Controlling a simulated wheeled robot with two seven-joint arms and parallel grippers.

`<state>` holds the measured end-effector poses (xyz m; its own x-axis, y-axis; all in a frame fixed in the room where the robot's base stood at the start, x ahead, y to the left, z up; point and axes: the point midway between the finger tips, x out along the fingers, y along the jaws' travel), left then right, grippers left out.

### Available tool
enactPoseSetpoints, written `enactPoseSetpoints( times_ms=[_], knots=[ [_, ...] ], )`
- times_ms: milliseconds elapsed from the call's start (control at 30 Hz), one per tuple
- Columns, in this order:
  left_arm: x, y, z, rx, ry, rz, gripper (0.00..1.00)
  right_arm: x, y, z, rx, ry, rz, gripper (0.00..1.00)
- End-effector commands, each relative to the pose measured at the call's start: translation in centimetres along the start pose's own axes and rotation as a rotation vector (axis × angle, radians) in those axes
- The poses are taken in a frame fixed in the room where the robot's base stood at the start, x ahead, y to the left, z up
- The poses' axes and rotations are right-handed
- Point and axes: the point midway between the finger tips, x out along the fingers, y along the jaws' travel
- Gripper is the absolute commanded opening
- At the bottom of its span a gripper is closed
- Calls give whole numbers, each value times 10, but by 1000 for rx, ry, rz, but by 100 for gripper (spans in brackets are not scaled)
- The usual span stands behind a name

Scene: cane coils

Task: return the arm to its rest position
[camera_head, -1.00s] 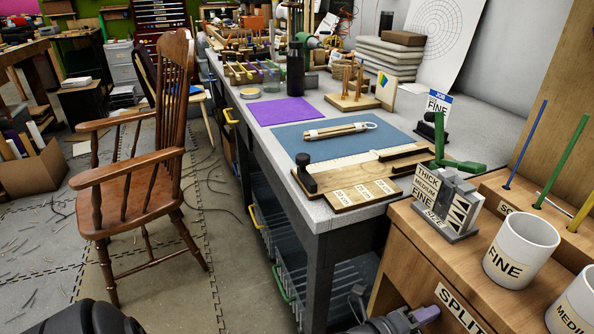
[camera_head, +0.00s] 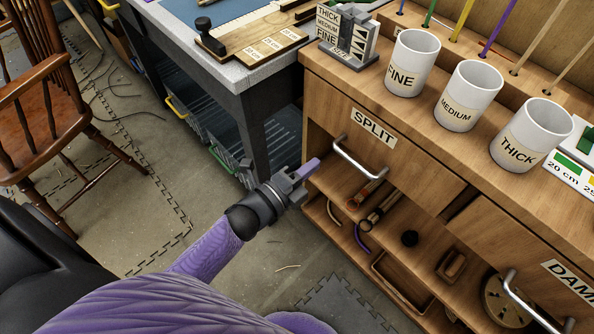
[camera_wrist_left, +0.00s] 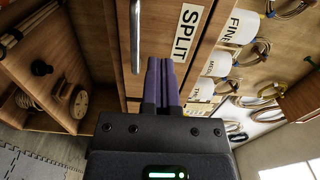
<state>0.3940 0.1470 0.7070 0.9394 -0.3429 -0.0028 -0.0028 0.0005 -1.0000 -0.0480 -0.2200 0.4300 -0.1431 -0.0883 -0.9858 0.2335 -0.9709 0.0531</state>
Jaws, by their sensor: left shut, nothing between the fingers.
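My left gripper (camera_head: 305,172) is shut and empty. It is in front of the wooden cabinet, just left of the drawer labelled SPLIT (camera_head: 374,127) and its metal handle (camera_head: 358,163). In the left wrist view its purple fingers (camera_wrist_left: 161,75) are together, with the drawer handle (camera_wrist_left: 135,35) to their left and the SPLIT label (camera_wrist_left: 186,32) to their right. My left arm (camera_head: 215,250), with purple covering, comes up from the bottom left. My right gripper is not in view.
White mugs labelled FINE (camera_head: 412,63), MEDIUM (camera_head: 468,96) and THICK (camera_head: 531,134) stand on the cabinet top. An open shelf (camera_head: 350,215) below holds small tools. A grey workbench (camera_head: 228,72) and a wooden chair (camera_head: 50,110) are at the left. Floor between is mostly clear.

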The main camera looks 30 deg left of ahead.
Motion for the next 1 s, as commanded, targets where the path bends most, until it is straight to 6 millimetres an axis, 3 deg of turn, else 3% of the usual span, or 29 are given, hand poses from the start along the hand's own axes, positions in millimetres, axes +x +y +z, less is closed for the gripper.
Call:
enactPoseSetpoints(
  times_ms=[133,333,400,467,567,600,667,700,833,900,1000],
  knots=[
    [-22,-1,0,0,0,0,0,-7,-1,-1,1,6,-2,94],
    [-30,2,0,-6,-3,6,0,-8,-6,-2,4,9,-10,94],
    [-37,15,2,-82,-35,68,0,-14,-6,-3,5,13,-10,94],
    [-55,43,4,-233,-108,191,0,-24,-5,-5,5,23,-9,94],
    [-122,112,-2,-584,-338,490,0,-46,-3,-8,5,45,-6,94],
    [-156,137,-9,-715,-454,608,0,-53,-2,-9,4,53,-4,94],
    [-212,166,-22,-883,-637,765,0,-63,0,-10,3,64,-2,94],
    [-250,179,-31,-971,-758,855,0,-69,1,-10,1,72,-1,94],
    [-351,195,-60,-1148,-1111,1060,0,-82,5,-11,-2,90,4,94],
    [-385,195,-71,-1191,-1244,1118,0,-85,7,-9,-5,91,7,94],
    [-412,194,-79,-1215,-1350,1160,0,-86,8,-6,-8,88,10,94]
  ],
)
